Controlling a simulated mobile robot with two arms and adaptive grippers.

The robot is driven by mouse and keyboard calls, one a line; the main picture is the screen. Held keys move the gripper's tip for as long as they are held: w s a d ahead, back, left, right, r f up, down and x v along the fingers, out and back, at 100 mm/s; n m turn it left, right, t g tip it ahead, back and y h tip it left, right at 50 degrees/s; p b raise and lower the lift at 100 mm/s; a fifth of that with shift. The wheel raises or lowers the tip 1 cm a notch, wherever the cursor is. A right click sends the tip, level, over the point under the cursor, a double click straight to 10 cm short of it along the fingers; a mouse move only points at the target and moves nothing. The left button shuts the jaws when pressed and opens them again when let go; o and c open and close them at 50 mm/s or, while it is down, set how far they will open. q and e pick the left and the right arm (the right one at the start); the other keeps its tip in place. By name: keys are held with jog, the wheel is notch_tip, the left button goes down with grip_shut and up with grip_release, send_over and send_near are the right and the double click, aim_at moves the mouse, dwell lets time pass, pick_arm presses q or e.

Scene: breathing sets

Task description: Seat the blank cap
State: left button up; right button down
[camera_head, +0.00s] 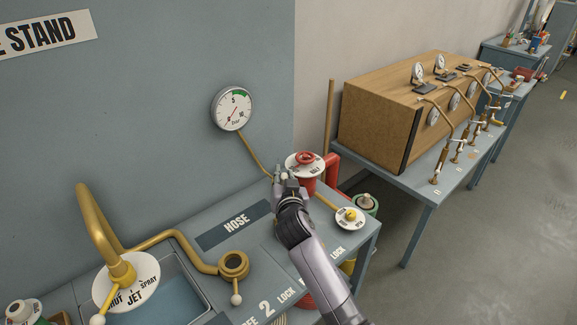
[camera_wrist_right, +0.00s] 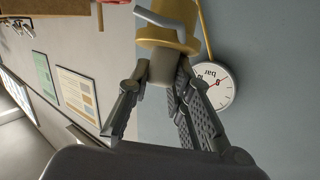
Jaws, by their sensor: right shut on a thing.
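My right gripper (camera_head: 284,178) is raised over the back of the stand, in front of the red valve in the head view. In the right wrist view its fingers (camera_wrist_right: 168,85) are closed on the pale stub of a brass-coloured piece (camera_wrist_right: 167,38), which looks like the blank cap. In the head view the held piece is too small and covered to make out. An open brass coupling ring (camera_head: 233,262) with a white-knobbed lever sits at the end of the brass pipe, lower left of the gripper and apart from it. My left gripper is not in view.
A pressure gauge (camera_head: 232,108) hangs on the wall. A red valve with a white disc (camera_head: 305,165) and a smaller white disc with a yellow knob (camera_head: 350,217) stand close to my right arm. A curved brass spout (camera_head: 100,235) rises at left. A wooden cabinet (camera_head: 385,125) stands behind.

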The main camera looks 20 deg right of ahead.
jog(key=f+n+y, duration=0.1)
jog(key=f+n+g+y+p, duration=0.1)
jog(key=f+n, duration=0.1)
jog(key=d+f+n+g+y+p, duration=0.1)
jog(key=shift+w+f+y, duration=0.15)
jog(key=shift+w+y, duration=0.2)
jog(key=shift+y, duration=0.05)
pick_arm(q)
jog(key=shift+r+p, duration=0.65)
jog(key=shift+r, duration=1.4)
pick_arm(e)
jog(key=shift+s+d+f+n+g+y, duration=0.15)
jog(key=shift+f+n+g+y, duration=0.15)
jog(key=shift+f+n, duration=0.2)
jog(key=shift+s+d+f+n+g+y, duration=0.1)
jog(key=shift+d+f+n+g+y, duration=0.1)
jog(key=shift+f+n+g, duration=0.25)
jog(key=shift+a+r, duration=0.1)
pick_arm(q)
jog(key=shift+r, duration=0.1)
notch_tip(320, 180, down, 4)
jog(key=b, duration=0.3)
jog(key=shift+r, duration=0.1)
pick_arm(e)
notch_tip(320, 180, down, 6)
jog(key=shift+r, duration=0.1)
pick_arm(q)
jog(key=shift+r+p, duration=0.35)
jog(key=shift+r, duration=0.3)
